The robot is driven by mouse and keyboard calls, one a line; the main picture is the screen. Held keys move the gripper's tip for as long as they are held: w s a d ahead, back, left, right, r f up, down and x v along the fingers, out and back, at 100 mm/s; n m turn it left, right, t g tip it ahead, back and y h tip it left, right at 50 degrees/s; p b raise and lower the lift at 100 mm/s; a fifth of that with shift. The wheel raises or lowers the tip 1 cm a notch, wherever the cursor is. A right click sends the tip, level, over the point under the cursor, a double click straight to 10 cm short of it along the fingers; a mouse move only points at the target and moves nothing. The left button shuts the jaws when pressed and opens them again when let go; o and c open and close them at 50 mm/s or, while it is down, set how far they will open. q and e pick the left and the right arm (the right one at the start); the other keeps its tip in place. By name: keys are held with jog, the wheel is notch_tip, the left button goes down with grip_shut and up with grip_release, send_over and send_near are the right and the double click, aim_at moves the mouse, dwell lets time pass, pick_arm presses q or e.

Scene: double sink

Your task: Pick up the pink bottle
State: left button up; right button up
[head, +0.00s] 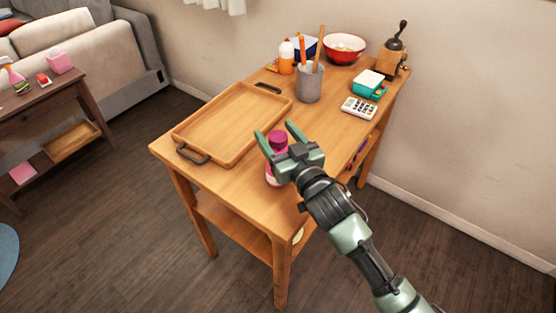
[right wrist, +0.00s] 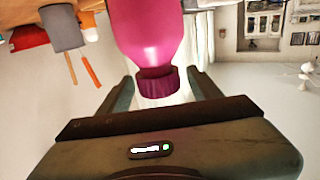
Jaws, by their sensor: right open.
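The pink bottle (head: 278,143) stands upright on the wooden table, near its front edge and to the right of the tray. My right gripper (head: 277,134) is open, with one finger on each side of the bottle's upper part; its palm and wrist hide part of the bottle. In the right wrist view, upside down, the pink bottle (right wrist: 150,35) with its dark magenta cap shows between the two open fingers. I cannot tell whether either finger touches it. My left gripper is not in view.
A wooden tray (head: 200,137) with dark handles lies to the left. Behind are a grey cup (head: 309,86) with utensils, an orange-and-white bottle (head: 286,58), a red bowl (head: 344,47), a grinder (head: 392,58), a teal item (head: 369,88) and a calculator (head: 359,108).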

jog(key=shift+x, duration=1.25)
grip_shut()
jog(key=shift+r, duration=0.1)
